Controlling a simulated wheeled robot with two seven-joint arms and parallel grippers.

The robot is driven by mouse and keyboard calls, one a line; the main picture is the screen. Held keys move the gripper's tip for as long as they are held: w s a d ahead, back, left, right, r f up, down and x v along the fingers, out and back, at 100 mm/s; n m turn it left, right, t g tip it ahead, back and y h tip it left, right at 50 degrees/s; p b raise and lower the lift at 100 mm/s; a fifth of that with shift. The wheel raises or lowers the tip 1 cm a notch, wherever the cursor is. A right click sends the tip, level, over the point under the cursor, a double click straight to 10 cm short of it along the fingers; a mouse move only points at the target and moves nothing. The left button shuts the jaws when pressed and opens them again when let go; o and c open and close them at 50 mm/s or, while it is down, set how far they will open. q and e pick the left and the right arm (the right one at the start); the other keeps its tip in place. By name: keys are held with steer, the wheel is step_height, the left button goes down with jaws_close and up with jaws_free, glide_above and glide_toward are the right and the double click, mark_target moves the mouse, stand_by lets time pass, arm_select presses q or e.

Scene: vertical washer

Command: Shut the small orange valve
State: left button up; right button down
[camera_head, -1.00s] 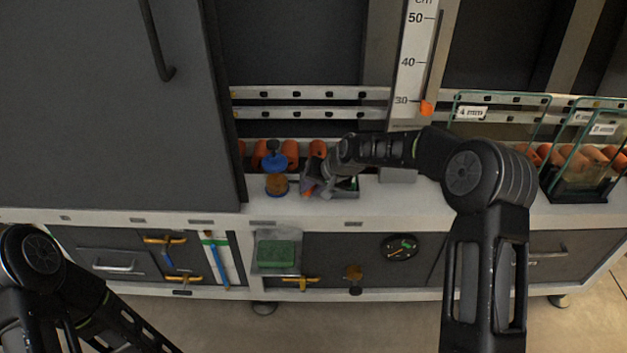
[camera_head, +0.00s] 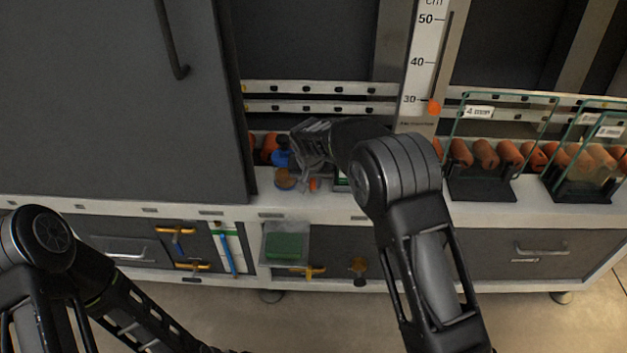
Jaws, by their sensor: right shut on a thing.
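A small orange piece (camera_head: 313,185), which looks like the small orange valve, shows on the white ledge just below my right gripper (camera_head: 308,178). My right gripper reaches in from the right, points down and is shut on it; the fingers and wrist hide most of it, so its handle angle cannot be told. A blue knob (camera_head: 281,158) over a round brown-orange part (camera_head: 286,180) stands close to the left of the gripper. My left arm shows at the lower left, but its gripper is out of view.
A tall dark door (camera_head: 120,100) stands at the left. Glass-fronted boxes (camera_head: 485,150) and orange rollers (camera_head: 508,154) are at the right. A scale with an orange marker (camera_head: 434,107) stands behind. Yellow handles (camera_head: 193,266) and a green block (camera_head: 287,246) are on the lower front.

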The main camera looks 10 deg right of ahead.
steer(key=c, duration=1.4)
jaws_free()
steer(key=shift+o, duration=0.2)
steer(key=v, duration=0.7)
steer(key=shift+r, duration=0.3)
steer(key=shift+s+a, duration=0.1)
steer(key=shift+s, duration=0.05)
